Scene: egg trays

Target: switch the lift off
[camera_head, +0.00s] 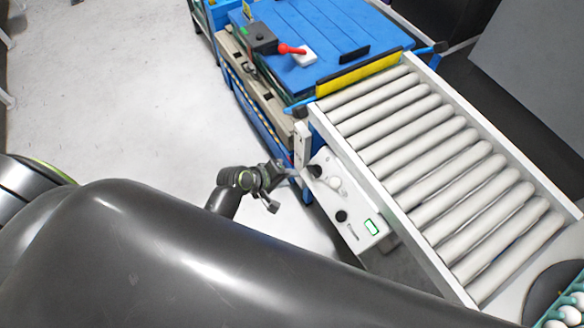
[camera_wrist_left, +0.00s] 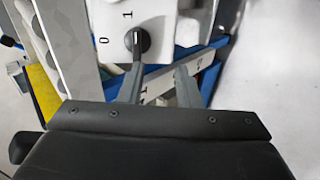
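My left gripper (camera_head: 280,187) is just left of the box. In the left wrist view its two fingers (camera_wrist_left: 160,74) are apart with nothing between them; the left fingertip is close below the switch, contact unclear. My right gripper is out of view.
A second black knob (camera_head: 341,216), a white button (camera_head: 335,183) and a green-lit element (camera_head: 371,227) are on the box. A conveyor (camera_head: 440,165) runs along the right, and a blue platform (camera_head: 310,40) stands behind. Floor at left is clear.

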